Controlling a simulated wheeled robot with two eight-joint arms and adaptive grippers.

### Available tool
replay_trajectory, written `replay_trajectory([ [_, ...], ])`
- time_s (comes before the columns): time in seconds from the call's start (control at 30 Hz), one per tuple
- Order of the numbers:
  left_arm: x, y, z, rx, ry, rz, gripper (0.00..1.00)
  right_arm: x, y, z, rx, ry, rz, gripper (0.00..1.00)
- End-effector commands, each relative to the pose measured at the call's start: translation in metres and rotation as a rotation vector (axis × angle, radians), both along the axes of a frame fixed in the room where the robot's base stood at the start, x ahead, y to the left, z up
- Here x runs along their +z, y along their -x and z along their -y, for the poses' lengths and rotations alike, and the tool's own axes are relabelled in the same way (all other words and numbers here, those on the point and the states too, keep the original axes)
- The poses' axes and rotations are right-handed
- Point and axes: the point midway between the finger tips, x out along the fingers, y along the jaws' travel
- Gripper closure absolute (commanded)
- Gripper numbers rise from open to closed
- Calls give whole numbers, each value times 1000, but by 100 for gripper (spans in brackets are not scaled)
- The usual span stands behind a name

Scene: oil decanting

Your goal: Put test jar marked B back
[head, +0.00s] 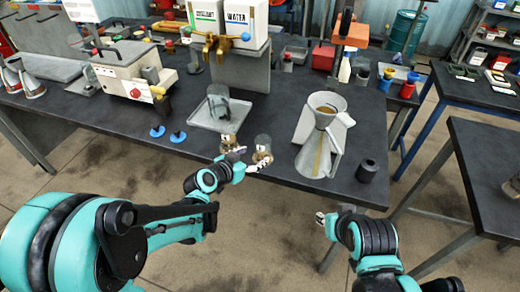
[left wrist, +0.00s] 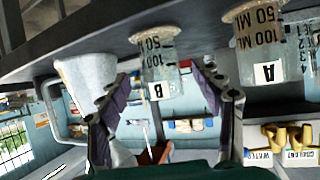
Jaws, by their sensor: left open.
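The test jar marked B (head: 263,150) stands on the dark bench near its front edge. In the left wrist view, which is upside down, jar B (left wrist: 158,88) is clear glass with a white B label, and it appears between my fingers with gaps at both sides. The jar marked A (head: 228,142) stands to its left; it also shows in the left wrist view (left wrist: 262,72). My left gripper (head: 243,163) is open at the bench edge beside jar B; its fingers show in the wrist view (left wrist: 165,84). My right gripper (head: 321,218) is low in front of the bench, its jaws too small to judge.
A metal tray (head: 205,122) with a glass vessel (head: 218,98) is behind the jars. Blue discs (head: 178,136) lie left. Taps and containers (head: 238,42) stand behind.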

Motion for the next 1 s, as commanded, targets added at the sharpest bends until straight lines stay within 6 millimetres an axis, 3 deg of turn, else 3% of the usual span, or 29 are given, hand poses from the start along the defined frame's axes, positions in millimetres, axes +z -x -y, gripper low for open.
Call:
replay_trajectory([
  [0.2, 18, 29, -20, 2, 0, 0, 34, 14, 0, 0, 0, 0, 0, 71],
  [0.53, 23, 42, -26, 4, -3, -13, 34, 15, 0, 0, 0, 0, 0, 71],
  [0.63, 28, 55, -31, 26, -12, -61, 34, 15, 0, 0, 0, 0, 0, 71],
  [0.77, 34, 90, -48, 98, -38, -181, 34, 15, 0, 0, 0, 0, 0, 71],
  [1.0, 38, 172, -99, 333, -103, -394, 34, 15, 0, 0, 0, 0, 0, 71],
])
